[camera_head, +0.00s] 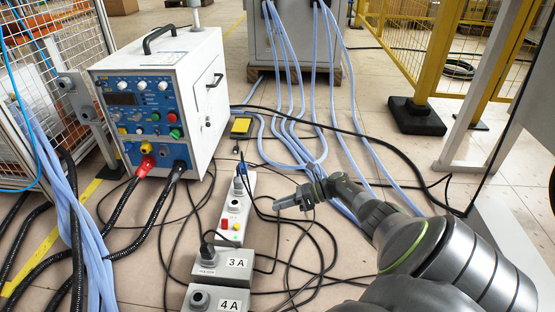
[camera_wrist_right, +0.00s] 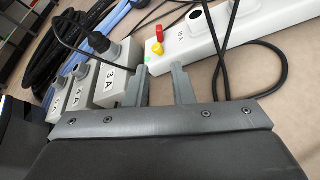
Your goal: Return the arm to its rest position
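My right arm (camera_head: 430,255) comes in from the lower right in the head view. Its gripper (camera_head: 283,204) points left, a little right of the white socket strip (camera_head: 236,212). In the right wrist view the two fingers of the right gripper (camera_wrist_right: 160,78) stand apart with nothing between them. Beyond them lie the socket strip (camera_wrist_right: 205,40), with a red and a yellow button, and the grey box marked 3A (camera_wrist_right: 117,84). My left gripper is not in view.
The white heater unit (camera_head: 165,95) stands at the upper left. The grey boxes 3A (camera_head: 225,263) and 4A (camera_head: 215,299) sit below the strip. Black cables (camera_head: 300,255) and blue hoses (camera_head: 300,110) cross the floor near the arm. A yellow fence (camera_head: 435,60) stands upper right.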

